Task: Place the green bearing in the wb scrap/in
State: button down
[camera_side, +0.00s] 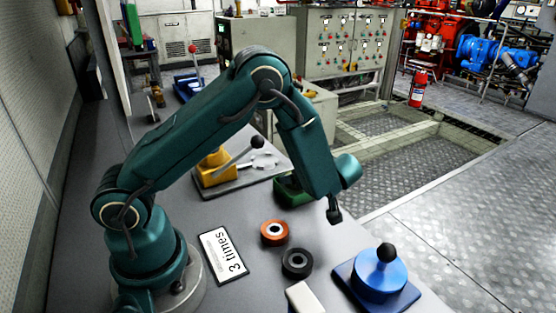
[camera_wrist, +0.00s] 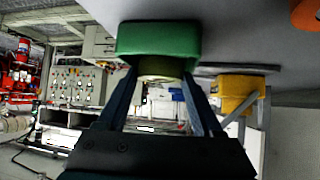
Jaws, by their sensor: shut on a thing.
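My gripper (camera_wrist: 159,82) points up through the wrist view, with its two dark fingers on either side of a dull olive-green ring, which looks like the green bearing (camera_wrist: 160,68). It is shut on this ring. A bright green open container (camera_wrist: 160,42) lies just beyond the fingertips, and the ring overlaps its near edge in the picture. I cannot tell whether the ring is inside it or only in front of it. The green container also shows in the side view (camera_side: 291,191), partly behind my arm. The fingers and bearing are hidden there. No scrap label is readable.
An orange ring (camera_side: 274,232) and a black ring (camera_side: 297,263) lie on the grey bench. A blue knobbed fixture (camera_side: 380,274) stands front right. A yellow lever device (camera_side: 217,167) stands behind.

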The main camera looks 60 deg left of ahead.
jog(key=shift+f, duration=0.5)
jog(key=shift+c, duration=0.2)
grip_release()
jog(key=shift+r, duration=0.55)
jog(key=v, duration=1.2)
jog(key=w+d+r+m+t+h, duration=0.2)
jog(key=w+r+t+h, duration=0.1)
jog(key=w+r+t, duration=0.4)
jog(key=w+d+r+m+t+h, duration=0.2)
jog(key=d+r+m+t+h, duration=0.2)
jog(key=d+r+m+h, duration=0.45)
jog(key=s+d+m+g+h, duration=0.1)
jog(key=s+m+g+h, duration=0.25)
jog(key=s, duration=0.75)
jog(key=s+a+f+m+g+y, duration=0.1)
jog(key=s+a+f+g+y, duration=0.3)
jog(key=s+a+f, duration=0.3)
jog(key=s+f, duration=0.3)
jog(key=s, duration=0.3)
jog(key=shift+s+m+y, duration=0.3)
jog(key=shift+s+m, duration=0.05)
jog(key=shift+m, duration=0.05)
